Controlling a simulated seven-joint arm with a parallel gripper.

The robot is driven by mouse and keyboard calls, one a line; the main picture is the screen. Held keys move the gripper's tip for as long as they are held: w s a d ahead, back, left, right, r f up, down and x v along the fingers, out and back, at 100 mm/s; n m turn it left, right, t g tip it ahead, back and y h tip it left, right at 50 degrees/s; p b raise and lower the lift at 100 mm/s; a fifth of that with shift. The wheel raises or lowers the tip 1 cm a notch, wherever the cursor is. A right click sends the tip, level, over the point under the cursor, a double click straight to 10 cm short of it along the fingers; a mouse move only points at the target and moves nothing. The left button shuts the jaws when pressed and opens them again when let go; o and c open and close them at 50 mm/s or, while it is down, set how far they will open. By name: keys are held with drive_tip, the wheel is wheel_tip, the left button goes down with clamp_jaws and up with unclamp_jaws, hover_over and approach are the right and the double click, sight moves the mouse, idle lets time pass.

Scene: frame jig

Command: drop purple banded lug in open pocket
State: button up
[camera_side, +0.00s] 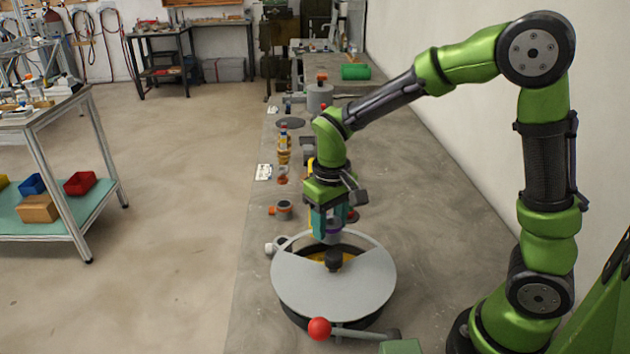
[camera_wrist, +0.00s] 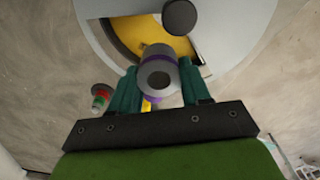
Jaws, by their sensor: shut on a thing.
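My gripper (camera_side: 327,224) is shut on the purple banded lug (camera_side: 334,228), holding it above the far side of the round jig. In the wrist view, the lug (camera_wrist: 158,72) is a grey cylinder with a dark round hole in its end and a purple band, held between the teal fingers of my gripper (camera_wrist: 155,88). The jig has a round grey cover (camera_side: 335,290) with a cut-out at its far side. Yellow (camera_wrist: 126,32) shows inside the cut-out. The pocket's floor is partly hidden by the lug and the knob.
A lever with a red ball (camera_side: 320,329) is at the jig's near edge. A grey piece with an orange-red part (camera_side: 281,210) lies left of my gripper. A piece with red and green bands (camera_wrist: 101,97) shows at left in the wrist view. Bottles (camera_side: 283,150) stand farther back.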

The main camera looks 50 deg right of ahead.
sight(330, 241)
drive_tip(key=shift+d+f, duration=0.15)
drive_tip(key=shift+f, duration=2.3)
drive_tip(key=shift+f, duration=0.2)
drive_tip(key=shift+f, duration=0.95)
drive_tip(key=o, duration=1.2)
drive_tip(key=shift+o, duration=0.5)
drive_tip(key=shift+o, duration=0.5)
drive_tip(key=shift+r, duration=0.1)
